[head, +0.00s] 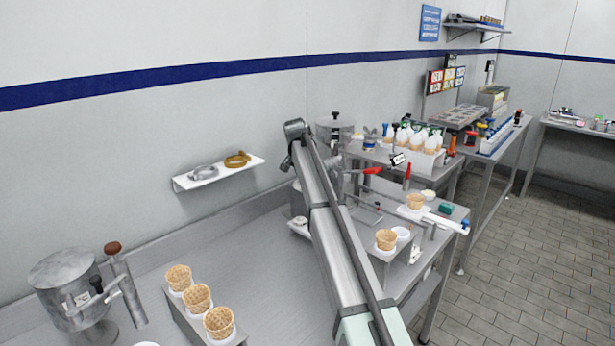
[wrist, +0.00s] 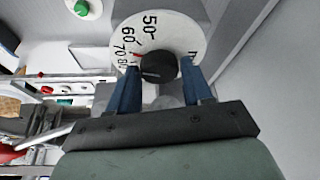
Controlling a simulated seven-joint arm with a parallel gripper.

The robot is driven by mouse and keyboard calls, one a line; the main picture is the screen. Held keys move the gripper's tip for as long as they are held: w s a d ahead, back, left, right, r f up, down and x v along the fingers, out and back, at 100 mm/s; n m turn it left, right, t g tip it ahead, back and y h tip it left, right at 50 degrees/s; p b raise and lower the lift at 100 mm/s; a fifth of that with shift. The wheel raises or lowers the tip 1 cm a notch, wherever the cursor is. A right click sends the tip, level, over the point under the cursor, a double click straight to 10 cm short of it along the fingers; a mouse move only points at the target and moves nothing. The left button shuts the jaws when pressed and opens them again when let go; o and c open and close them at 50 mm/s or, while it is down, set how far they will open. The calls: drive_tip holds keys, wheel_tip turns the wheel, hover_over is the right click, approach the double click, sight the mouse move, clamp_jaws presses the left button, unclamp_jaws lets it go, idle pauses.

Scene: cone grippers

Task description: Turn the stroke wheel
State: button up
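The stroke wheel shows in the wrist view as a white round dial (wrist: 175,30) with black numbers, 50, 60, 70 and 80 among them. A black knob (wrist: 157,67) sits at its middle, and a small red pointer mark (wrist: 137,56) lies at the knob's upper left. My gripper (wrist: 165,80) has its two blue fingers apart, one on each side of the knob. The left finger is close to the knob; whether it touches cannot be told. A gap shows at the right finger. In the head view my arm hides the gripper, and I cannot make out the dial.
A green button (wrist: 82,8) is up and left of the dial. A panel with small buttons (wrist: 65,90) lies at the left. In the head view, waffle cones (head: 197,297) stand on a holder at front left, and a metal pot (head: 68,285) stands beside them.

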drive_tip(key=o, duration=0.3)
drive_tip(key=v, duration=1.3)
drive_tip(key=shift+s+r, duration=0.2)
drive_tip(key=shift+r, duration=0.15)
